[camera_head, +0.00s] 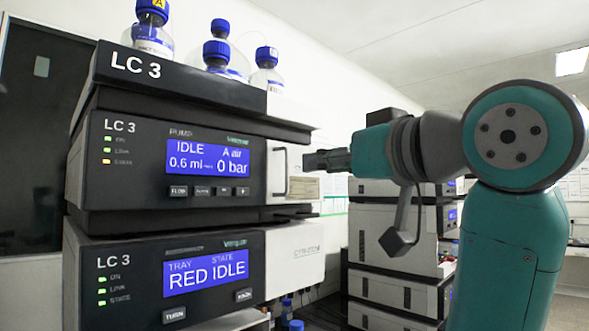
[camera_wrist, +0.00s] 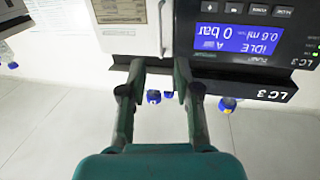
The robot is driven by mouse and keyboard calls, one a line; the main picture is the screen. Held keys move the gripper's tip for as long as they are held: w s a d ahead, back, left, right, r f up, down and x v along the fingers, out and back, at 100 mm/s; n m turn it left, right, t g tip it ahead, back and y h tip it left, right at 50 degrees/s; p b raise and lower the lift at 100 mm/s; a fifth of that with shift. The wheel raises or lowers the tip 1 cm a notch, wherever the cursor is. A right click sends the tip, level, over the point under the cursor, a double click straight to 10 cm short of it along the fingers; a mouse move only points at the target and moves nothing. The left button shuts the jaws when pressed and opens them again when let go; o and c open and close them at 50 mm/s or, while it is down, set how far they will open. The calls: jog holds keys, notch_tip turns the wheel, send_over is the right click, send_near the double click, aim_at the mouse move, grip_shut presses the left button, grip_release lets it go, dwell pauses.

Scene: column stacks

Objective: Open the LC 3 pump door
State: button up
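The LC 3 pump unit (camera_head: 150,190) is the upper module of the near stack, with a lit display reading IDLE and 0 bar. Its light door panel (camera_head: 303,190) is at the right of the display and looks closed. A vertical bar handle (camera_head: 286,172) stands on the door, beside the display. My gripper (camera_head: 308,161) is just right of the handle. In the upside-down wrist view my gripper (camera_wrist: 159,66) is open and empty, its two fingers apart. The handle (camera_wrist: 161,28) lies ahead, lined up with the gap; contact is not visible.
Bottles with blue caps (camera_head: 217,50) stand on top of the stack. A second LC 3 module (camera_head: 130,280) with a RED IDLE display sits below the pump. Another instrument stack (camera_head: 390,290) stands behind my arm at the right.

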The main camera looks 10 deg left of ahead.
aim_at(288, 168)
jog(key=x, duration=1)
jog(key=shift+w+a, duration=0.2)
jog(key=shift+w, duration=0.05)
grip_shut()
